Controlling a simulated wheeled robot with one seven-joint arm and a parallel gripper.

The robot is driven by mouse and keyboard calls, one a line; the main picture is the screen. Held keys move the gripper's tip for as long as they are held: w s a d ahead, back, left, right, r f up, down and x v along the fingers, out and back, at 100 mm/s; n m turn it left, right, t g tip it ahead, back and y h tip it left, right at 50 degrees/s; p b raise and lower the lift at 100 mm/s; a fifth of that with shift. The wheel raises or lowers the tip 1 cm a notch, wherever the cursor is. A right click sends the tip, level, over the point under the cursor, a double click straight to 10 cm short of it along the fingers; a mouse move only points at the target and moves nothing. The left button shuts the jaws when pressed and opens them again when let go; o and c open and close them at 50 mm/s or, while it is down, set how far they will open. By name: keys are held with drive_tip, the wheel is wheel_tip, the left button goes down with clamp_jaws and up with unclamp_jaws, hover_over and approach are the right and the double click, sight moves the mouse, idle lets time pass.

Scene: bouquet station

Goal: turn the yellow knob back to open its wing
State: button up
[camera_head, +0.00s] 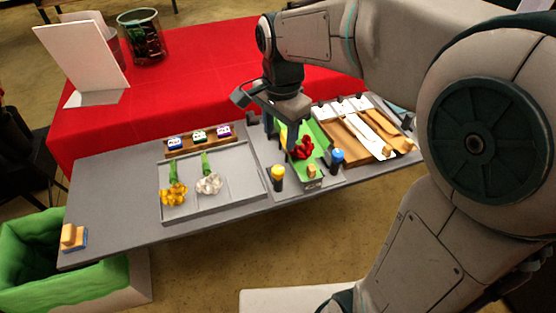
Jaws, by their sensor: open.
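The yellow knob (278,172) stands on a dark post at the front left of a small station. A green fixture (318,137) with a red flower (302,149) on it lies just behind and to the right. A yellow-green strip (284,136) shows beside my gripper; I cannot tell whether it is the yellow knob's wing or how that wing is set. A blue knob (337,156) stands to the right. My gripper (291,147) points down by the red flower, behind the yellow knob and apart from it. Its jaws are open, and the arm hides part of the fixture.
A grey tray (236,200) at the left holds a yellow and a white flower. Several coloured blocks sit in a wooden rack (201,147) behind it. A wooden rack with white strips (360,128) is at the right. A green-lined bin (40,240) stands at lower left.

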sight(278, 169)
drive_tip(key=f, duration=1.2)
drive_tip(key=shift+w+a, duration=0.15)
drive_tip(key=shift+w, duration=0.05)
drive_tip(key=c, duration=1)
drive_tip(key=shift+o, duration=0.2)
